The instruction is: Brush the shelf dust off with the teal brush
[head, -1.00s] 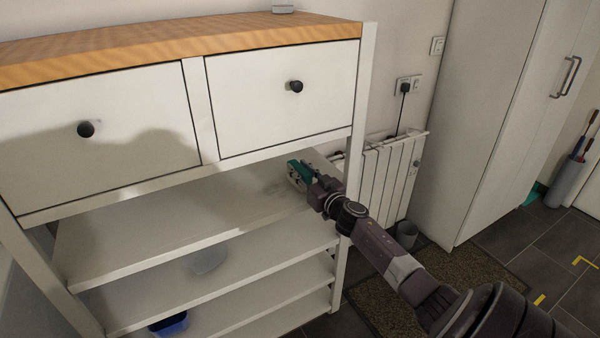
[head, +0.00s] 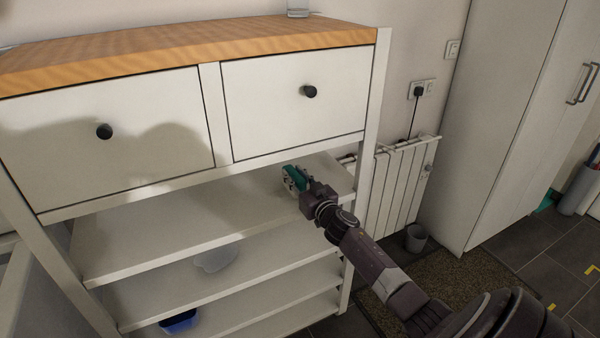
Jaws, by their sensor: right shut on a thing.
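The top open shelf (head: 185,232) lies under the two white drawers, with a shadow over its left part. My right gripper (head: 300,187) is over the right part of this shelf, near its front edge. It is shut on the teal brush (head: 293,178). The brush is partly hidden by the gripper, and I cannot tell whether its bristles touch the shelf. No dust shows clearly on the shelf now. My left gripper is not in view.
The drawers (head: 290,100) hang close above the gripper. The shelf unit's right post (head: 370,130) stands just right of it. Lower shelves hold a pale translucent item (head: 215,258) and a blue container (head: 178,322). A radiator (head: 398,185) stands behind, right.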

